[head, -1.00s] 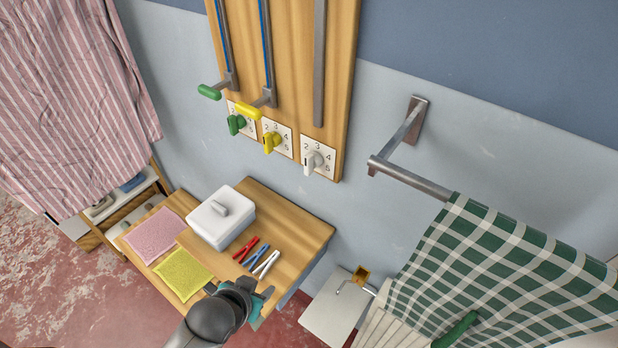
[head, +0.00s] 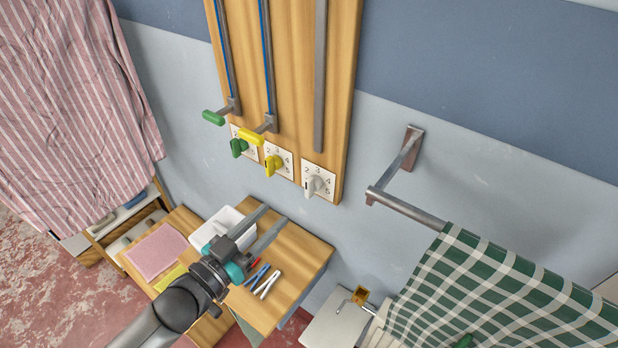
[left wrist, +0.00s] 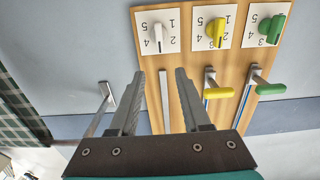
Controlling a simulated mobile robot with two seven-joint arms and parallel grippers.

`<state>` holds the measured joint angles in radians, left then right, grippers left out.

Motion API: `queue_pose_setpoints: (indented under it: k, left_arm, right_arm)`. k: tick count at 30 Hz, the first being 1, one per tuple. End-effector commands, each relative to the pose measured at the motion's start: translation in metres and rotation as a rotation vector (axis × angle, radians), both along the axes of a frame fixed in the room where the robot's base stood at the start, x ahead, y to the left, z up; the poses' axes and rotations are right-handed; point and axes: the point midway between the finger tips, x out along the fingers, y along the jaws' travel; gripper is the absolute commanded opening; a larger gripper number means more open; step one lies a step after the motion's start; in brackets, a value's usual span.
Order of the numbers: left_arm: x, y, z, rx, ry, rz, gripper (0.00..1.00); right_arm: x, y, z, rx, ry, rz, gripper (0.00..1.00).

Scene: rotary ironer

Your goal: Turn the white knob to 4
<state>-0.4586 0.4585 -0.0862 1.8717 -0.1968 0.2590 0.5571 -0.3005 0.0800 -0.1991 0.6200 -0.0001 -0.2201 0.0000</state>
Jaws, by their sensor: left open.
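The white knob (head: 314,184) sits on a white numbered dial plate low on the wooden wall board. It also shows in the left wrist view (left wrist: 158,38), where the picture is upside down. I cannot tell for sure which number it points to. My left gripper (head: 274,213) is open and empty, below and left of the white knob and apart from it. In the left wrist view its fingertips (left wrist: 160,74) point toward the white knob's plate, with the knob between them in line of sight. My right gripper is not in view.
A yellow knob (head: 272,165) and green knob (head: 238,147) are left of the white one, with yellow (head: 252,137) and green (head: 214,117) slider handles above. A metal rail (head: 410,209) juts out at right. Below are a white box (head: 214,228) and clothespins (head: 266,284) on a wooden table (head: 308,254).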

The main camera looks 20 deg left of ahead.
Motion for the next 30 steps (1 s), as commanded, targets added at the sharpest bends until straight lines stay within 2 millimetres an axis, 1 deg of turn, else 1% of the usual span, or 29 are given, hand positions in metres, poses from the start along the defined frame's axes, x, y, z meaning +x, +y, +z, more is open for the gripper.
queue_pose_setpoints:
  k: [1, 3, 21, 27, 30]
  left_arm:
    - [0.008, -0.002, 0.001, 0.000, -0.002, 0.001, 0.47]
    - [0.018, -0.006, 0.001, 0.000, -0.003, 0.001, 0.47]
    - [0.102, -0.036, 0.001, 0.001, 0.000, 0.002, 0.47]
    - [0.120, -0.043, 0.000, 0.000, 0.001, 0.002, 0.47]
    - [0.125, -0.045, 0.000, 0.002, 0.002, 0.002, 0.47]
  right_arm:
    - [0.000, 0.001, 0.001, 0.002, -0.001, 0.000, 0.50]
    - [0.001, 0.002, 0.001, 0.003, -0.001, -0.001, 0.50]
    - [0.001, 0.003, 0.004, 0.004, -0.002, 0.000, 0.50]
    - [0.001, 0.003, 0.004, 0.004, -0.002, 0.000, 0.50]
    - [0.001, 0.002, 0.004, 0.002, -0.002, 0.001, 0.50]
